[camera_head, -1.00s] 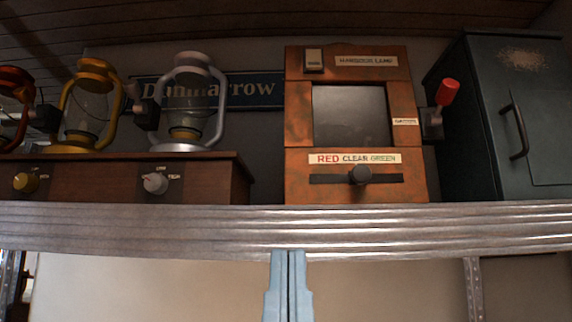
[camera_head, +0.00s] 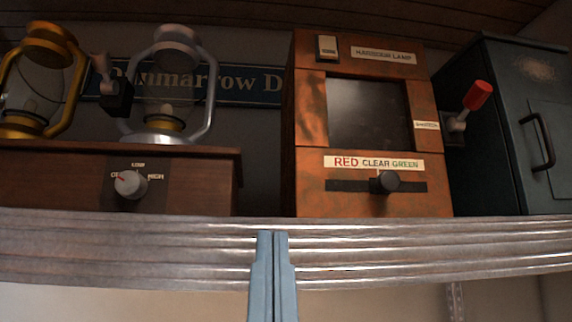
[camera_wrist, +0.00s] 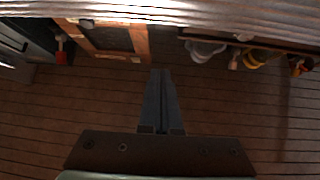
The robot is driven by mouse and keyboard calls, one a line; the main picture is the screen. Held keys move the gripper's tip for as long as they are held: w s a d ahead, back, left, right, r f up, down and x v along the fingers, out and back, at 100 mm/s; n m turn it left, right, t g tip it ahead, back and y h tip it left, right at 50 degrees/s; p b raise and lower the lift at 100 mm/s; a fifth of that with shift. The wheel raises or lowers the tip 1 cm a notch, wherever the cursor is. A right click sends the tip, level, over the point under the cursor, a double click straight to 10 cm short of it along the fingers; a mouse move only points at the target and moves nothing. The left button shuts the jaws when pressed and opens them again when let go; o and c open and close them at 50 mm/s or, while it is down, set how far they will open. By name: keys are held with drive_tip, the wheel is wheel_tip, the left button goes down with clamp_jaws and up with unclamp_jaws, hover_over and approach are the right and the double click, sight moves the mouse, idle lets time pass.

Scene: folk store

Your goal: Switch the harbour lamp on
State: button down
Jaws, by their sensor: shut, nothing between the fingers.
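The harbour lamp is a copper-orange box (camera_head: 310,112) with a dark window, standing on the shelf right of centre in the head view. A small pale switch (camera_head: 327,46) is at its top left, beside the "HARBOUR LAMP" label. A dark slider knob (camera_head: 388,181) sits under the "RED CLEAR GREEN" strip, near the right part of its slot. A red-tipped lever (camera_head: 477,95) slants up on its right side. The box also shows in the wrist view (camera_wrist: 141,44). My gripper (camera_head: 272,236) is shut and empty, in front of the shelf edge, below and left of the box.
A ridged metal shelf edge (camera_head: 150,245) runs across the front. A wooden base (camera_head: 60,175) with a dial (camera_head: 130,184) carries a yellow lantern (camera_head: 63,70) and a silver lantern (camera_head: 205,90) on the left. A dark metal cabinet (camera_head: 510,80) stands close on the right.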

drive_tip(key=w+d+r+m+y+p, duration=0.1)
drive_tip(key=d+r+p, duration=0.2)
drive_tip(key=r, duration=0.8)
drive_tip(key=w+d+r+m+g+y+p, duration=0.1)
drive_tip(key=d+r+p, duration=0.3)
drive_tip(key=r+p, duration=0.4)
drive_tip(key=w+d+r+m+y+p, duration=0.2)
drive_tip(key=r+p, duration=0.3)
drive_tip(key=r, duration=0.9)
drive_tip(key=shift+w+d+r+m, duration=0.25)
drive_tip(key=shift+w+d+m, duration=0.35)
drive_tip(key=shift+w+d, duration=0.1)
